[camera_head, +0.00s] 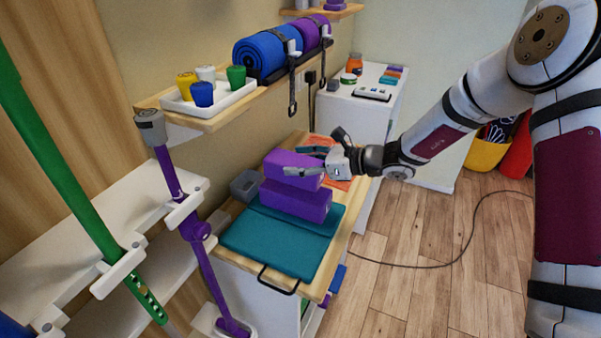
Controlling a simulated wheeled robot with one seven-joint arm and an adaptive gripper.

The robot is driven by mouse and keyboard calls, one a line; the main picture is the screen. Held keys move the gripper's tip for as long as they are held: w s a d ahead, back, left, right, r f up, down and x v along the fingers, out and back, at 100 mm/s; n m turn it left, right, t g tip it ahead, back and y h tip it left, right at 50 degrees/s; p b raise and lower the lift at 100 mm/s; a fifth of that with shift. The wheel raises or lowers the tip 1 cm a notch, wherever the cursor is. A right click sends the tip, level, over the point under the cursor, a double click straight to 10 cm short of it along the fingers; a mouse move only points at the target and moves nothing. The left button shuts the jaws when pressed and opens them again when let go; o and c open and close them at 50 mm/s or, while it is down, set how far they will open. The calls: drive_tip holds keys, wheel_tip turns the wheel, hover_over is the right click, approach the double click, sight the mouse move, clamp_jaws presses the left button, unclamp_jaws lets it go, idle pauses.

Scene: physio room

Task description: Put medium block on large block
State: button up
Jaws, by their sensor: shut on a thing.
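A purple block (291,163), the smaller of two, is between the fingers of my gripper (300,160). It is right above a larger purple block (296,201). The gripper is shut on the smaller block from the right, with one finger along its front side and the other behind. The larger block rests on a teal padded mat (275,250) on a wooden-topped cabinet. The two blocks look touching or almost so; I cannot tell whether there is a small gap.
Above is a wooden shelf with a white tray (213,103) of coloured pots and rolled mats (268,55). A purple stick (200,240) stands at the left.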

drive_tip(key=shift+s+f, duration=0.1)
drive_tip(key=shift+f, duration=1.45)
drive_tip(key=shift+f, duration=0.2)
drive_tip(key=o, duration=1.2)
